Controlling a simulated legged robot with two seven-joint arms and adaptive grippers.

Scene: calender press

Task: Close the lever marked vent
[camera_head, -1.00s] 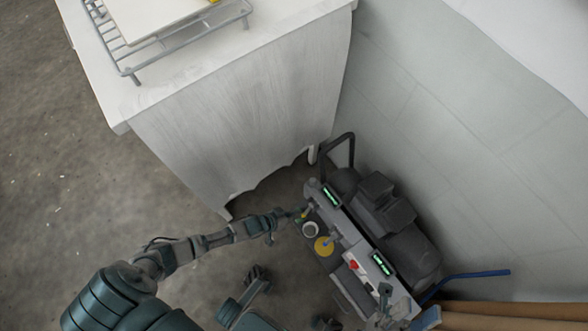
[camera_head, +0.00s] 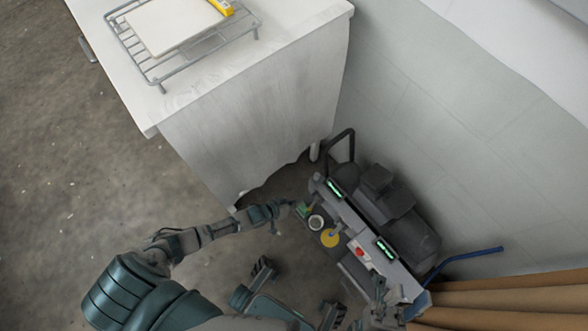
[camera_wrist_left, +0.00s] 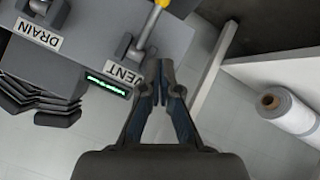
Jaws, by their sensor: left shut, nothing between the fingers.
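The vent lever (camera_wrist_left: 146,34) is a grey rod with a yellow end at the top of the left wrist view. It rises from a grey panel beside the VENT label (camera_wrist_left: 127,73). My left gripper (camera_wrist_left: 162,64) is shut and empty, its tips just below and right of the lever; I cannot tell whether they touch. In the head view my left gripper (camera_head: 299,208) is at the near left end of the grey machine (camera_head: 385,215), hiding the lever there. My right gripper (camera_head: 383,293) is by the machine's lower right end; its jaws are unclear.
The DRAIN label (camera_wrist_left: 40,36) and its lever (camera_wrist_left: 39,6) sit left of the vent lever. A white cabinet (camera_head: 255,125) with a wire rack (camera_head: 158,78) stands behind the machine's left end. A blue handle (camera_head: 475,255) sticks out right. Grey floor (camera_head: 90,190) is open at left.

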